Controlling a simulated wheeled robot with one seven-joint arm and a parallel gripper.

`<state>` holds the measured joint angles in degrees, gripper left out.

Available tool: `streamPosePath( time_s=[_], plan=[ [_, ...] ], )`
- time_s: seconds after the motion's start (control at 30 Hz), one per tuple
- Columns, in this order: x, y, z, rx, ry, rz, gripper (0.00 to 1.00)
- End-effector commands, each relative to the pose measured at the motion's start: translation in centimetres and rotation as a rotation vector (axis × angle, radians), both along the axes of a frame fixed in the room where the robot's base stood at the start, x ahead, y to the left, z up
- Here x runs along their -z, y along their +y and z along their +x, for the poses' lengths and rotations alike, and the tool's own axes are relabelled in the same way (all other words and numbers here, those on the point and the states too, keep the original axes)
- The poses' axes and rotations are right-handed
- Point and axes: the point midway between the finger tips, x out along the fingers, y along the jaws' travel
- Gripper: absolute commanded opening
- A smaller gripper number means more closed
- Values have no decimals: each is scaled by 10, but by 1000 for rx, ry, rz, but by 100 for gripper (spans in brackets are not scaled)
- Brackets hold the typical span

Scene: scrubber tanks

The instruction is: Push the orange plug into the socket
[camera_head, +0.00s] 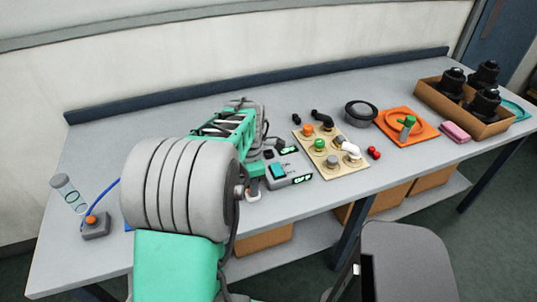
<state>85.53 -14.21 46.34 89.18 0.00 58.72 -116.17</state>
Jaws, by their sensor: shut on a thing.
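A round orange piece (307,129) stands at the back left of a beige board (347,167) with several coloured fittings. Another small orange piece (91,220) sits on a grey block (96,230) at the table's left end. A blue cable rises from this block and passes out of sight behind my arm. I cannot tell which orange piece is the plug, or pick out the socket. My arm covers the left middle of the table, its far end near the grey devices. My gripper is hidden behind my arm, so its fingers and anything between them do not show.
Grey devices with green displays (289,176) stand just right of my arm. A clear tube (68,192) leans at the left. Further right are a black round pot (361,112), an orange tray (424,133), a pink block (454,132) and a cardboard box (433,104) with black parts.

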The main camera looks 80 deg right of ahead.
Motion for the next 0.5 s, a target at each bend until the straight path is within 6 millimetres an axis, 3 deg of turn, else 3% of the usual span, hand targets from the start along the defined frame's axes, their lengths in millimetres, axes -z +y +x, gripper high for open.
streamPosePath(
  time_s=[0.23, 0.5],
  plan=[
    [-4, -1, 0, 0, 0, -2, 0],
    [-41, 0, 0, 0, -1, -1, 0]
  ],
)
